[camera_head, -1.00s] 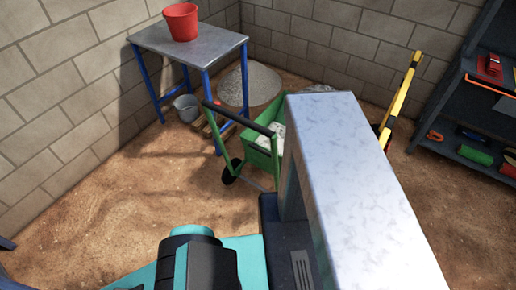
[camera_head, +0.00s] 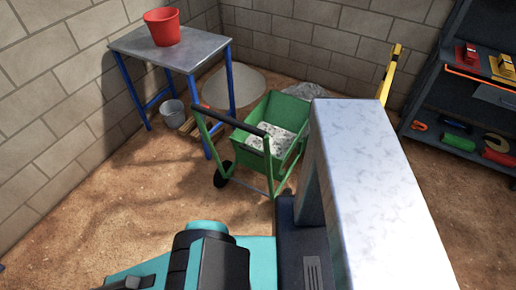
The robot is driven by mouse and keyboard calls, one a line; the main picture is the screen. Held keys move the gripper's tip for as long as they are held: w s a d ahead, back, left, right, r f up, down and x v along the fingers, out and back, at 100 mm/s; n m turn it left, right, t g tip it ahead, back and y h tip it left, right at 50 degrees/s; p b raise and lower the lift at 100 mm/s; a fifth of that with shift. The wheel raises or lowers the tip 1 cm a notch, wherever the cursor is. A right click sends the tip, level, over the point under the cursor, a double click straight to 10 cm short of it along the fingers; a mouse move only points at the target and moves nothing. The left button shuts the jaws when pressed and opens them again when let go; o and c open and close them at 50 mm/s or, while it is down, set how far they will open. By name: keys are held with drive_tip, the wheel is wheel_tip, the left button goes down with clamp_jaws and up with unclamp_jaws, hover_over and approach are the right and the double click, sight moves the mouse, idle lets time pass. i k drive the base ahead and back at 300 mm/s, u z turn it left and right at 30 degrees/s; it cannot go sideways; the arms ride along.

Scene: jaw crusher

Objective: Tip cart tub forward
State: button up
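The green cart tub (camera_head: 293,112) stands upright and level beyond my arm, with grey-white rubble (camera_head: 268,138) lying in it. The cart's green frame (camera_head: 222,137) rises on the near left side, with a dark handle bar (camera_head: 232,120) across its top. A black wheel (camera_head: 222,174) rests on the dirt floor. My own column and arm parts fill the lower middle and right and hide the tub's right side. My gripper is not visible in this view.
A metal table (camera_head: 170,47) with blue legs and a red bucket (camera_head: 162,27) stands left of the cart. A grey bucket (camera_head: 173,113) sits below it. A dark shelf (camera_head: 462,95) with tools stands at right. Dirt floor (camera_head: 110,205) at front left is open.

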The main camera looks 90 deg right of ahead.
sight(285, 117)
drive_tip(key=z, duration=1.25)
drive_tip(key=i, duration=0.55)
drive_tip(key=u, duration=0.15)
drive_tip(key=k, duration=0.55)
